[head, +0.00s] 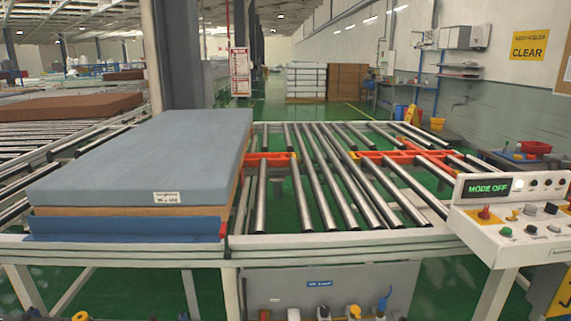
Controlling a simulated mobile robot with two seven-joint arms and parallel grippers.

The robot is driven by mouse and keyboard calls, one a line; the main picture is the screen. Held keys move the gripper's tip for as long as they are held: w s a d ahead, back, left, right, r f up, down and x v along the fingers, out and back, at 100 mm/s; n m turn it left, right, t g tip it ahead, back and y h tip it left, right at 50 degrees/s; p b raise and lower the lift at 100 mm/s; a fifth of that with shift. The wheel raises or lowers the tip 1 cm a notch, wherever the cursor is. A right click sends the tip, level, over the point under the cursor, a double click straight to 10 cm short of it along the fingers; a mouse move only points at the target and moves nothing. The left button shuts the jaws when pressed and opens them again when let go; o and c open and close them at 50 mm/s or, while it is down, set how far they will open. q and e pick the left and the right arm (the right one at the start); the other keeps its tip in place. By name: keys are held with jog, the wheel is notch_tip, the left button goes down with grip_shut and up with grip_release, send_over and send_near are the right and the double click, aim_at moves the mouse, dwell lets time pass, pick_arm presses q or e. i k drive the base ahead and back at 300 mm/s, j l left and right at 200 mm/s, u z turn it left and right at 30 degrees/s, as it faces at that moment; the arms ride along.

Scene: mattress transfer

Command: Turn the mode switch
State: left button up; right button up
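The control panel (520,243) is a white sloped box at the right edge. Neither of my grippers shows in the head view, and nothing touches the panel.
A blue-grey mattress (150,160) lies on the left conveyor. The roller conveyor (320,185) beside it is empty, with orange transfer parts (404,157) between rollers. Green, black and white buttons (530,229) surround the knob. A grey cabinet (325,288) stands below the conveyor.

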aim_at(530, 209)
jog(key=z, duration=1.25)
